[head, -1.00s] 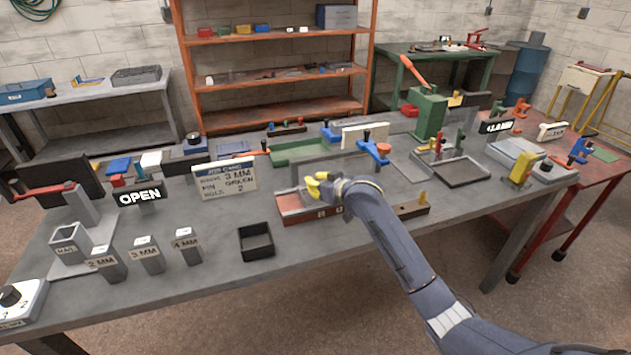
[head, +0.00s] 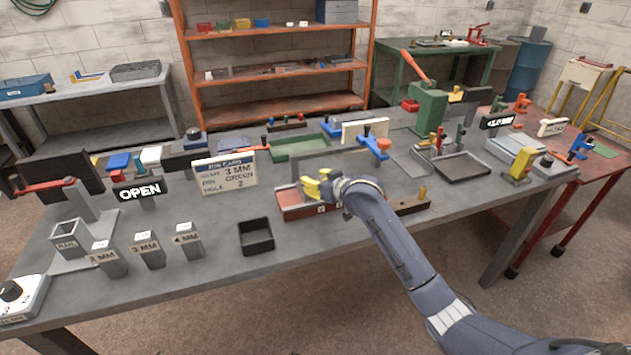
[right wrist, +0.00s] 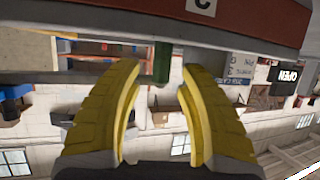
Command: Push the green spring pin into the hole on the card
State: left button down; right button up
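The job card (head: 224,175) stands upright left of centre and reads 3 MM, pin green, hole 2. A red-brown block fixture (head: 297,210) lies on the bench right of it, with small labels on its front. My right gripper (head: 314,186) is over this fixture, its yellow fingers apart. In the right wrist view, the green pin (right wrist: 161,62) shows in the gap between the open fingertips (right wrist: 161,68), with clear space on both sides. The fixture's edge (right wrist: 110,12) crosses the top of that view. The holes are hidden or too small to tell. My left gripper is out of view.
A black tray (head: 256,236) and several labelled gauge blocks (head: 149,252) stand left of the fixture. An OPEN sign (head: 140,191) is behind them. A grey upright plate (head: 345,160) stands behind the fixture. The bench front has free room.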

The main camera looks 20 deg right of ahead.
jog(key=v, duration=1.2)
dwell(0.4)
